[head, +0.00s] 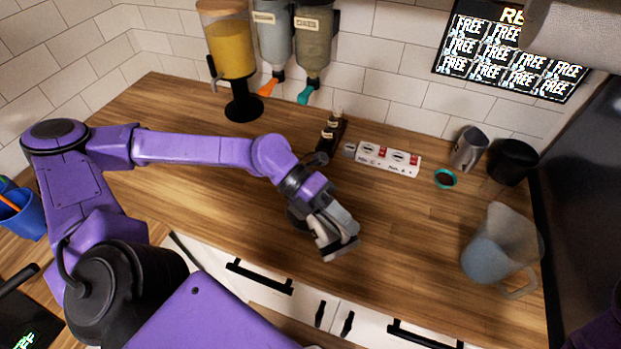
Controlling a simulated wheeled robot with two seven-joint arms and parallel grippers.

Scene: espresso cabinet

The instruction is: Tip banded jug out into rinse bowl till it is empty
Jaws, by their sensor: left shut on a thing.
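My left gripper (335,236) is over the middle of the wooden counter, pointing down and to the right. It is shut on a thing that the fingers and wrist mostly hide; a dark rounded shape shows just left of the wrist. I cannot tell whether this is the banded jug. A grey metal jug (468,149) stands at the back right, with no band that I can make out. I cannot pick out the rinse bowl with certainty. My right gripper is out of view.
A large translucent pitcher (492,254) with its handle toward the front stands at the right. A black container (513,161) and a teal-rimmed round item (445,179) are behind it. A white labelled strip (388,161) and dark bottles (331,130) are at the back. Dispensers (231,48) line the wall.

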